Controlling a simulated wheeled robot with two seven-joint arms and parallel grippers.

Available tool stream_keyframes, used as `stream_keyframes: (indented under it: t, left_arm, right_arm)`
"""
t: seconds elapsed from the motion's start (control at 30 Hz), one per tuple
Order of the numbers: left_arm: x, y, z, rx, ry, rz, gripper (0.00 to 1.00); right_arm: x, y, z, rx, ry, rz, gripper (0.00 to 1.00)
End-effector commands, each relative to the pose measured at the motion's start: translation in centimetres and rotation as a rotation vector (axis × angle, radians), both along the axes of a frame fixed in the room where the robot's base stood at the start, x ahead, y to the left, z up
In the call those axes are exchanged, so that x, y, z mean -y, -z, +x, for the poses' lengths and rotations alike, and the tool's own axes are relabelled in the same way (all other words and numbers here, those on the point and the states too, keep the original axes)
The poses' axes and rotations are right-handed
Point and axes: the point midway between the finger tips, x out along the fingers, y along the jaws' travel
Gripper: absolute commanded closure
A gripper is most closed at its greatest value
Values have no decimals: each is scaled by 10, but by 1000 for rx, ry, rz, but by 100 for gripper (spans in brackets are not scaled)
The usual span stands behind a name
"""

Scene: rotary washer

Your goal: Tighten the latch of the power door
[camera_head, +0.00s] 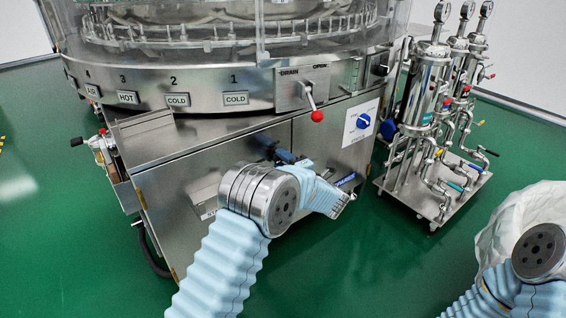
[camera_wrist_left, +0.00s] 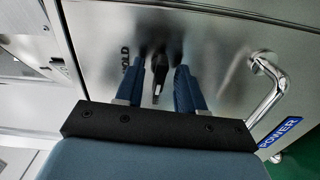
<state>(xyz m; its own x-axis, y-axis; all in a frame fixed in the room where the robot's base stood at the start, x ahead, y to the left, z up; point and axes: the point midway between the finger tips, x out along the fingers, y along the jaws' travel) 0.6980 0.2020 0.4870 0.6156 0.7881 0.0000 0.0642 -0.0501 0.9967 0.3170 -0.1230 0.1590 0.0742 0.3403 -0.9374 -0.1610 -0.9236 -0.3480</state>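The power door (camera_head: 318,148) is the steel front panel right of the seam, with a blue POWER label (camera_wrist_left: 279,132) and a bar handle (camera_wrist_left: 270,88) in the left wrist view. A small dark latch (camera_wrist_left: 160,74) sits on the steel front between the blue fingers of my left gripper (camera_wrist_left: 158,72). The fingers are apart, one on each side of the latch, with gaps showing. In the head view my left gripper (camera_head: 281,154) is at the washer's front near the seam; its own wrist partly hides it. My right gripper is not visible.
A pipe-and-gauge stand (camera_head: 436,200) is on the floor to the right. Green floor (camera_head: 400,262) is clear in front of it.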

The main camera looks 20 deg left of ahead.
Motion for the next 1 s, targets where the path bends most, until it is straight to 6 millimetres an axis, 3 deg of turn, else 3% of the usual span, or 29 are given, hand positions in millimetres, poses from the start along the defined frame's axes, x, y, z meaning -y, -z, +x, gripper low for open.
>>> stream_keyframes:
  t: [0.2, 0.43, 0.47, 1.0]
  left_arm:
    - [0, 0, 0, -1, 0, 1, 63]
    - [0, 0, 0, -1, 0, 1, 98]
    - [0, 0, 0, -1, 0, 1, 100]
    - [0, -1, 0, -105, 0, 81, 100]
  right_arm:
    - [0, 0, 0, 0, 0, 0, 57]
    - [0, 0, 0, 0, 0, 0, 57]
    - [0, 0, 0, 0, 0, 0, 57]
    - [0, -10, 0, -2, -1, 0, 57]
